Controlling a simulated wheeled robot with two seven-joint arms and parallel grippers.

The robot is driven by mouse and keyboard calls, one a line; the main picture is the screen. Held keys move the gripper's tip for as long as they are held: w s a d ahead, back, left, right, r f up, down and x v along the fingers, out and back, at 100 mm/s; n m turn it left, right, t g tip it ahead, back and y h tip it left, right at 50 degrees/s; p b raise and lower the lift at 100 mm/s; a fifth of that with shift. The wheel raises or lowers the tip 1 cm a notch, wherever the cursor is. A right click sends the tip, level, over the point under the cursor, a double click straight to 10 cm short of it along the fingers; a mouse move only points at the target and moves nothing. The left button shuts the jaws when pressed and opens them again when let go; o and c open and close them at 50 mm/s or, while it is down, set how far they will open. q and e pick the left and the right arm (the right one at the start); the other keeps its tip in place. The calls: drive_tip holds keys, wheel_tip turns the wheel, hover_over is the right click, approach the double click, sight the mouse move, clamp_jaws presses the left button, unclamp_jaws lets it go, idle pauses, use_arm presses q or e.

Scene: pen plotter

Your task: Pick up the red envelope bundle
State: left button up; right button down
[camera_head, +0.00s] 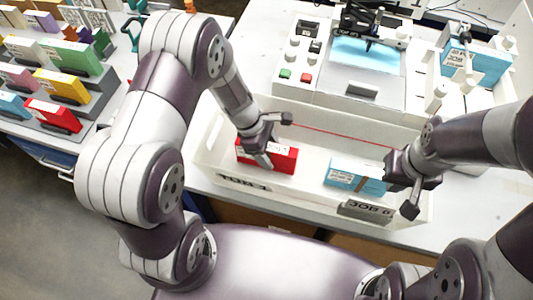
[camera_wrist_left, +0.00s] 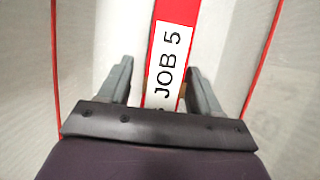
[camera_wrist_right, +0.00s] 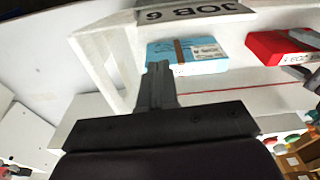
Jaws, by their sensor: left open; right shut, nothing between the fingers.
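The red envelope bundle (camera_head: 281,159) lies in the left part of the white tray in front of the plotter. In the left wrist view the bundle (camera_wrist_left: 158,88) carries a white label reading "JOB 5" and runs between the fingers. My left gripper (camera_head: 262,143) is open, with its fingers either side of the bundle; I cannot tell if they touch it. My right gripper (camera_head: 408,190) is shut and empty at the tray's right end, beside the light blue bundle (camera_head: 349,177). The right wrist view shows the blue bundle (camera_wrist_right: 195,56) and the red bundle (camera_wrist_right: 280,48) beyond the right fingers (camera_wrist_right: 158,85).
The white tray (camera_head: 205,150) has raised walls and a "JOB 6" plate (camera_head: 366,211) in front. The plotter (camera_head: 362,65) stands behind it, with another blue bundle (camera_head: 485,62) at its right. A rack of coloured bundles (camera_head: 62,75) stands at the far left.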

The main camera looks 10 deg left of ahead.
use_arm(q)
drive_tip(key=c, duration=1.2)
